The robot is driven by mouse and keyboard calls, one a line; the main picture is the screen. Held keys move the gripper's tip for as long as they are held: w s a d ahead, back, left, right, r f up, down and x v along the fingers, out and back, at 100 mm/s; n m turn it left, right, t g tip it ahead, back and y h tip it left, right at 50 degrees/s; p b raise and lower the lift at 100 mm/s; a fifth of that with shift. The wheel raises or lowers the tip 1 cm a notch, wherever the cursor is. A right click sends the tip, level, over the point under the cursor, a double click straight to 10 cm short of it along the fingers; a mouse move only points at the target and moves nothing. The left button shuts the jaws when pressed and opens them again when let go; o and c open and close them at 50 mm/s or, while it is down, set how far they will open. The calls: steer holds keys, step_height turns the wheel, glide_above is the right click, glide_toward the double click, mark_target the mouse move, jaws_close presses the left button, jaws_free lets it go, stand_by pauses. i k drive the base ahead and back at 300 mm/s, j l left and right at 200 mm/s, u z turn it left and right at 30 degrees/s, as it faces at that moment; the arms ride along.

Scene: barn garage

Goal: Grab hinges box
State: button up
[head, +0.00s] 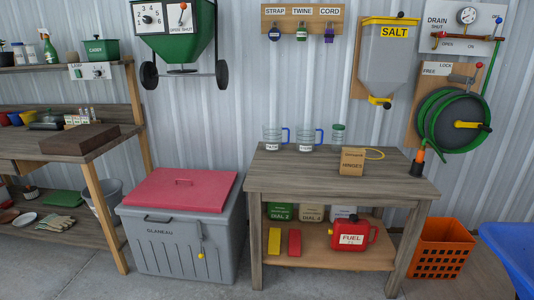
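The hinges box (352,162) is a small tan box labelled HINGES. It stands upright on the top of the wooden table (290,179), right of the middle and near the front half. My gripper is not in the head view.
The lower shelf holds a red fuel can (352,234) and small boxes. A grey chest (175,240) with a red lid stands left, an orange crate (441,248) right. Table front is clear.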

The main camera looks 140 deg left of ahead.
mark_target(353, 159)
steer(key=u, duration=3.7)
steer(key=i+l, duration=0.15)
steer(key=i, duration=0.3)
steer(key=i+l, duration=0.2)
steer(key=i, duration=0.25)
steer(key=i+l, duration=0.15)
steer(key=i, duration=0.3)
steer(key=i+l, duration=0.2)
steer(key=i, duration=0.25)
steer(key=i+l, duration=0.15)
steer(key=i, duration=0.3)
steer(key=i+l+u, duration=0.1)
steer(key=i, duration=0.35)
steer(key=l, duration=0.1)
